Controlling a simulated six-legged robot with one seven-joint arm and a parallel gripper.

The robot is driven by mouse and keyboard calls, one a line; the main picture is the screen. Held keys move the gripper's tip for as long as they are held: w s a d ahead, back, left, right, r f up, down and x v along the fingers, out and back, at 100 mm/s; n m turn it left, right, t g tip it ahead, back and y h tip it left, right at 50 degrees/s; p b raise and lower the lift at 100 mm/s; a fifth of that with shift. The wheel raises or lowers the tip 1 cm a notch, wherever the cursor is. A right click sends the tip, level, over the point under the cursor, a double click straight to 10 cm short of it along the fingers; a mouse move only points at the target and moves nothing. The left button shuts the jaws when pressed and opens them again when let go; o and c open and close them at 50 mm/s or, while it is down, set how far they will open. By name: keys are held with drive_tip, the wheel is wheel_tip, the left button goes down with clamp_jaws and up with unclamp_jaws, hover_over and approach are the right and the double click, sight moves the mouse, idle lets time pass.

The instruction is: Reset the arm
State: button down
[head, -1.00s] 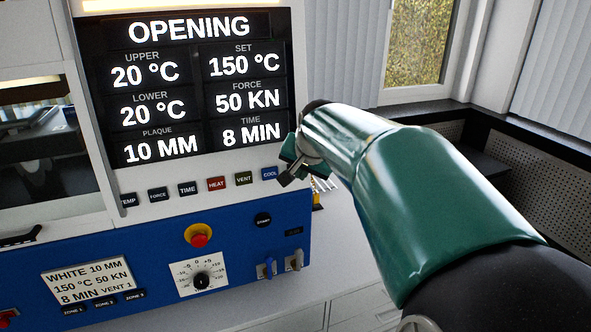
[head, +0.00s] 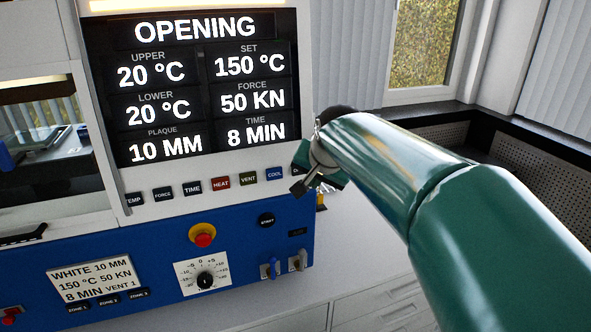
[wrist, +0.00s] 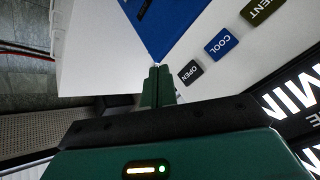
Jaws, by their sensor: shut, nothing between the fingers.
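My green arm reaches in from the right in the head view. My gripper (head: 306,184) is at the right edge of the press panel, beside the button row. In the wrist view my gripper (wrist: 157,72) is shut and empty, with its fingers together near the OPEN button (wrist: 190,73) and the COOL button (wrist: 222,44). I cannot tell whether it touches the panel. The press display (head: 196,85) reads OPENING, upper and lower 20 °C, set 150 °C, 50 KN, 8 MIN and 10 MM.
The blue lower panel holds a red stop button (head: 203,235), a dial (head: 205,280), a START button (head: 266,220) and two small levers (head: 284,264). A label card (head: 90,281) is at the lower left. A window (head: 424,42) and a dark ledge are behind.

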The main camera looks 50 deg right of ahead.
idle(0.4)
drive_tip(key=w+a+f+n+y, duration=0.15)
drive_tip(key=a+n, duration=0.25)
drive_tip(key=a, duration=0.6)
drive_tip(key=w+a+f+n+y, duration=0.1)
drive_tip(key=w+a+n+y, duration=0.15)
drive_tip(key=a, duration=0.75)
drive_tip(key=s+a+f+n, duration=0.2)
drive_tip(key=a+n, duration=0.2)
drive_tip(key=a, duration=0.3)
drive_tip(key=s+a+f+n, duration=0.3)
drive_tip(key=a+n, duration=0.1)
drive_tip(key=a, duration=0.4)
drive_tip(key=shift+f+y, duration=0.3)
drive_tip(key=shift+f, duration=0.05)
drive_tip(key=c, duration=2.2)
unclamp_jaws()
